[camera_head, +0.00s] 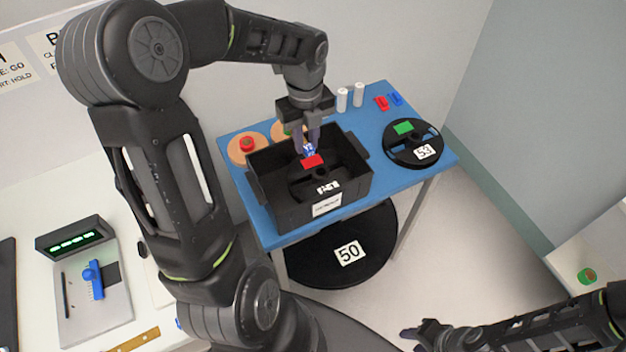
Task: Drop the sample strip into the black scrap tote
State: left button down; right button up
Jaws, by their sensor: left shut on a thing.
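The black scrap tote (268,200) stands on the blue table, with a white label on its front. My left gripper (307,146) points down over the tote's opening and is shut on a small blue piece with white marks, which I take as the sample strip (309,151). A red rectangle (312,161) shows just below it; I cannot tell whether it is part of the strip or lies in the tote. My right gripper (411,340) is at the bottom edge, far from the tote; its jaws are too unclear to read.
The blue table (375,185) also holds a black disc (425,154) marked 53, two white cylinders (350,97), small red and blue pieces (388,101), and tan discs (238,153) beside the tote. A black reel (335,270) marked 50 is below. A scale (90,310) stands left.

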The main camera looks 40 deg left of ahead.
pick_arm(q)
jog(key=shift+f+b, duration=2.15)
jog(key=shift+f, duration=0.65)
jog(key=c, duration=1.2)
grip_release()
jog(key=shift+r+b, duration=0.4)
jog(key=shift+r, duration=3.55)
